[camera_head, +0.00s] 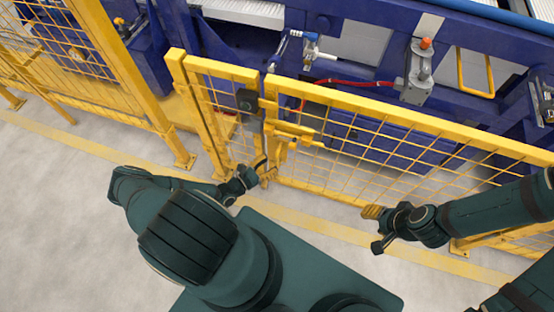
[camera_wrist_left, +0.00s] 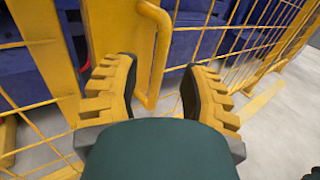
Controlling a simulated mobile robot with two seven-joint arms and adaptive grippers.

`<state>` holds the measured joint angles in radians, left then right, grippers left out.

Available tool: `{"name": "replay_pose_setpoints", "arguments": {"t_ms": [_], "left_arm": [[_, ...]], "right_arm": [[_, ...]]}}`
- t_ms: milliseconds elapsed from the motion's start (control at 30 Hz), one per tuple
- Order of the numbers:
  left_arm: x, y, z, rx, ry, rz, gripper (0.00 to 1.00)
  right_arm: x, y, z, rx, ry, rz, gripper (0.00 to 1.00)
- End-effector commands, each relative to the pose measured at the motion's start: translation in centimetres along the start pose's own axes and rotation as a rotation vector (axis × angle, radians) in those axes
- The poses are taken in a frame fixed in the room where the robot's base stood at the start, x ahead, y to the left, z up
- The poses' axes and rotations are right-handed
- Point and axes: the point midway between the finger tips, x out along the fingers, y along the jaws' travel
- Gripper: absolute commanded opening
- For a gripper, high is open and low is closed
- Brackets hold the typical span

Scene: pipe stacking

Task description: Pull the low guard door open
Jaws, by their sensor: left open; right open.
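The low guard door (camera_head: 400,118) is a yellow mesh panel in the fence line. It looks closed, its left post close beside the narrow fixed panel. Its yellow bar handle (camera_wrist_left: 158,50) stands out from the post in the left wrist view. My left gripper (camera_head: 265,172) is at the door's left post, by the handle. In the left wrist view its fingers (camera_wrist_left: 155,88) are spread, with the handle's lower end between them; contact is not clear. My right gripper (camera_head: 374,228) is open and empty, in front of the door's mesh.
A dark latch box (camera_head: 248,100) sits at the top of the gap between the panels. Blue machinery (camera_head: 390,150) stands behind the fence. A yellow floor line (camera_head: 320,228) runs along it. Bare grey floor (camera_head: 50,210) lies free at the left.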

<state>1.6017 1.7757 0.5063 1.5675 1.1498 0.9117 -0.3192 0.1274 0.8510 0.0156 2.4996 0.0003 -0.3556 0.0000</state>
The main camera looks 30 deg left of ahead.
Motion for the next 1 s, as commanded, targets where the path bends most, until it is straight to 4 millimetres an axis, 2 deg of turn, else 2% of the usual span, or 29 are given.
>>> {"name": "replay_pose_setpoints", "arguments": {"t_ms": [100,300,633,667,700,800,1000], "left_arm": [[1.9,-0.1,-0.1,0.0,-0.002,-0.002,0.43],[3.6,0.0,-0.1,0.0,0.0,-0.001,0.43],[4.0,0.0,0.0,0.0,0.001,-0.001,0.43],[4.0,0.0,0.0,0.0,0.001,-0.001,0.46],[4.0,0.0,0.0,0.0,0.001,-0.001,0.32],[4.0,0.0,0.0,0.0,0.001,-0.001,0.0],[4.0,0.0,0.0,0.0,0.001,-0.001,0.0]], "right_arm": [[0.3,0.1,0.0,0.0,0.002,0.0,0.47],[0.6,0.2,-0.1,0.0,0.003,0.0,0.47],[0.6,0.2,-0.1,0.0,0.003,0.0,0.47],[0.6,0.2,-0.1,0.0,0.003,0.0,0.47],[0.6,0.2,-0.1,0.0,0.003,0.0,0.47],[0.6,0.2,-0.1,0.0,0.003,0.0,0.47],[0.6,0.2,-0.1,0.0,0.003,0.0,0.47]]}}
